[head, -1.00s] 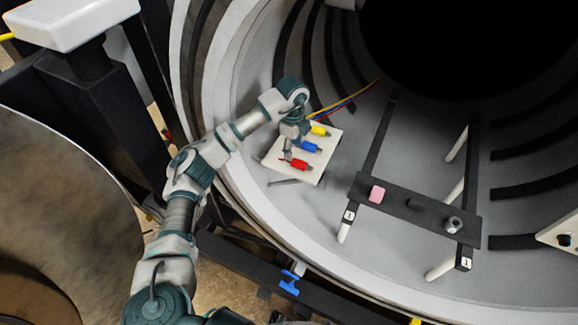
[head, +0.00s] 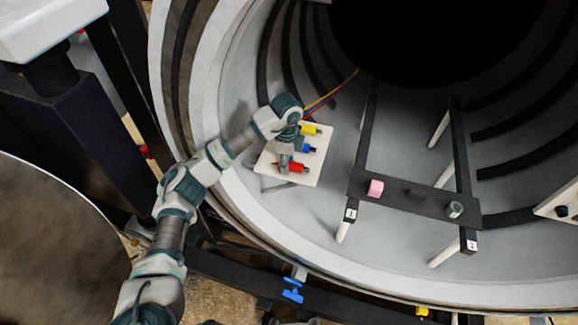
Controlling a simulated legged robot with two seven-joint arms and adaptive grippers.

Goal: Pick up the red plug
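The red plug (head: 291,168) lies on a white board (head: 312,174) inside the round furnace chamber, below the blue plug (head: 305,146) and the yellow plug (head: 311,129). My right gripper is not in view.
A dark rack with two rails and a crossbar (head: 413,196) stands to the right, bearing a pink piece (head: 375,188) and a metal cylinder (head: 455,209). The chamber's pale rim (head: 262,243) curves beneath my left arm. Thin coloured wires (head: 332,93) run behind the plugs.

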